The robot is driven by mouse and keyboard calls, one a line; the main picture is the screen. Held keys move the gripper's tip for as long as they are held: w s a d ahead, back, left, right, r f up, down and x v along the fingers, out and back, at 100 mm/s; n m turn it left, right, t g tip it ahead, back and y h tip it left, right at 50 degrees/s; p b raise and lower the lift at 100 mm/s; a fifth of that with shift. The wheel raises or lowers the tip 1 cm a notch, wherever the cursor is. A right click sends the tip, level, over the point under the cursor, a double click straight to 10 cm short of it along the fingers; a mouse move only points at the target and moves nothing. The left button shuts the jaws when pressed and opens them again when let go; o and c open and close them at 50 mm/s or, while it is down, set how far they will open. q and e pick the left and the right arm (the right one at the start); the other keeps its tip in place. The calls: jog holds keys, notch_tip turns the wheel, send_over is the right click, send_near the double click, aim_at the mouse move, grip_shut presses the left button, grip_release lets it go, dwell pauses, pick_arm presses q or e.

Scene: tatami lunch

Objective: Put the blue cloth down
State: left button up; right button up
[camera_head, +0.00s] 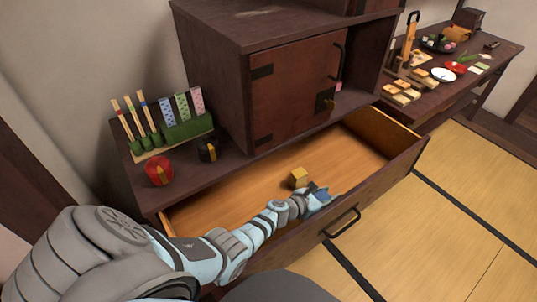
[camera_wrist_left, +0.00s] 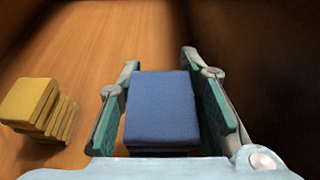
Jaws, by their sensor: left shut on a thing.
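The blue cloth (camera_wrist_left: 162,105) is a folded, block-like stack held between the two fingers of my left gripper (camera_wrist_left: 160,68). In the head view my left arm reaches into the open drawer, with the left gripper (camera_head: 314,203) near its front wall, and a bit of the blue cloth (camera_head: 321,195) shows there. The gripper is shut on the cloth. The wooden drawer floor (camera_wrist_left: 90,50) lies below; I cannot tell whether the cloth touches it. My right gripper is out of view.
A yellow folded stack (camera_head: 298,178) lies in the drawer beside the gripper, also seen left in the wrist view (camera_wrist_left: 30,103). The drawer's front wall (camera_head: 385,185) is close. The drawer floor (camera_head: 345,152) is bare toward the back right. A cabinet (camera_head: 295,90) stands above.

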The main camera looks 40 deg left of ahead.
pick_arm(q)
jog(key=s+a, duration=0.2)
jog(key=a, duration=0.3)
jog(key=s+a, duration=0.2)
jog(key=a, duration=0.4)
jog(key=s+a, duration=0.3)
jog(key=a, duration=0.2)
jog(key=shift+a, duration=0.3)
notch_tip(320, 180, down, 4)
jog(key=b, duration=0.3)
jog(key=shift+d+r, duration=0.1)
jog(key=shift+r, duration=0.15)
jog(key=o, duration=0.7)
jog(key=shift+f, duration=0.2)
jog(key=o, duration=0.5)
jog(key=shift+c, duration=0.2)
jog(key=shift+r, duration=0.1)
